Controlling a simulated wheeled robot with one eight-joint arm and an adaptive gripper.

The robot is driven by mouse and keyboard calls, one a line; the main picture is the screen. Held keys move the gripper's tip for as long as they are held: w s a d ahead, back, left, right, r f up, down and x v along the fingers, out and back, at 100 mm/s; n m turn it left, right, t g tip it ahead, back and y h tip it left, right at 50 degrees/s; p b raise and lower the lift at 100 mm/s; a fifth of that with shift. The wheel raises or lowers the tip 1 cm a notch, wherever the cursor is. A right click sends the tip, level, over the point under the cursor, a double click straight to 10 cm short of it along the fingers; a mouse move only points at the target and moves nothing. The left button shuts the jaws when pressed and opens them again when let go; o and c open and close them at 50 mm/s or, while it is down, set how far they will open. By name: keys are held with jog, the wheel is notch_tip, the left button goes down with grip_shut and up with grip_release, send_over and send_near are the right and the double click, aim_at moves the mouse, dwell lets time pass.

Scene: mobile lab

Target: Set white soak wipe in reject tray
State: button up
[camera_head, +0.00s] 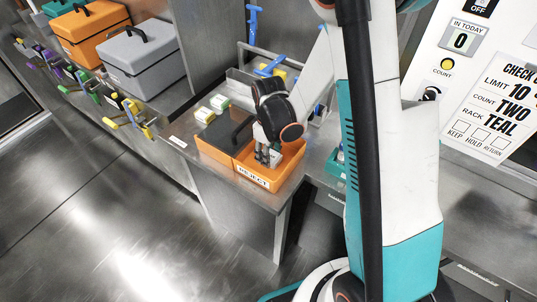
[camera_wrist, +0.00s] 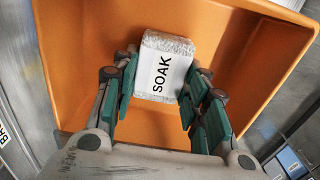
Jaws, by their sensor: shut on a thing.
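The white soak wipe (camera_wrist: 165,68) is a whitish block with a label reading SOAK. My gripper (camera_wrist: 160,88) is shut on it, with teal-padded fingers on its left and right sides in the wrist view. The orange reject tray (camera_wrist: 80,40) fills the background behind the wipe. In the head view the reject tray (camera_head: 251,178), labelled REJECT, sits at the front of the metal bench. My gripper (camera_head: 267,156) points down inside the tray's outline there. The wipe is not clear in the head view. I cannot tell whether it touches the tray floor.
A dark-topped orange container (camera_head: 215,142) adjoins the reject tray on the left. Small green-and-white packs (camera_head: 205,114) lie behind it. A grey toolbox (camera_head: 138,58) and an orange toolbox (camera_head: 88,35) stand at the upper left, with coloured clamps along the ledge. The floor in front is clear.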

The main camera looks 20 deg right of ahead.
jog(key=shift+f, duration=0.15)
jog(key=o, duration=1.1)
